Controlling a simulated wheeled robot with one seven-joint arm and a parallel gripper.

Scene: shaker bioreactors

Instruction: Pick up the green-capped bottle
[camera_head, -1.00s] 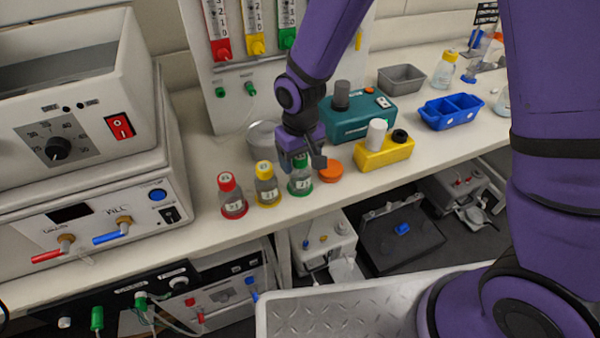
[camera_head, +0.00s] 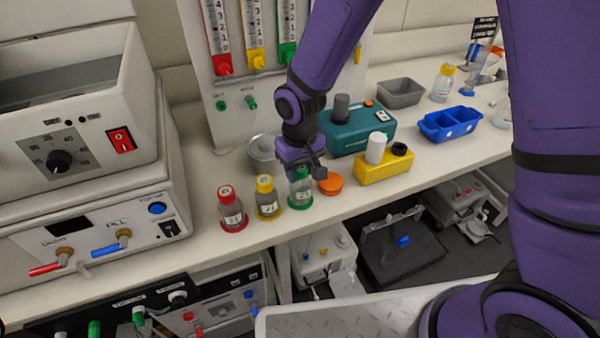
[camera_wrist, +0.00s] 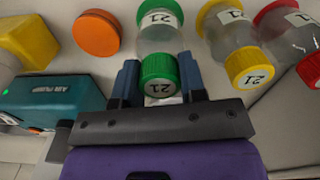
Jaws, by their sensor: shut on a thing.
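The green-capped bottle (camera_head: 300,192) stands upright on the bench, on a green ring, at the right end of a row of three bottles. My gripper (camera_head: 301,170) is over it from above, with the fingers around its cap. In the wrist view the green cap (camera_wrist: 159,68) sits between the two blue-grey fingers of my gripper (camera_wrist: 160,82), and the clear bottle body shows beyond it. The gripper is shut on the cap. In the head view the gripper partly hides the cap.
A yellow-capped bottle (camera_head: 267,198) and a red-capped bottle (camera_head: 232,210) stand close to the left. An orange lid (camera_head: 331,184) lies close on the right. A yellow block (camera_head: 384,168) and a teal pump (camera_head: 357,128) stand further right. A metal bowl (camera_head: 263,150) is behind.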

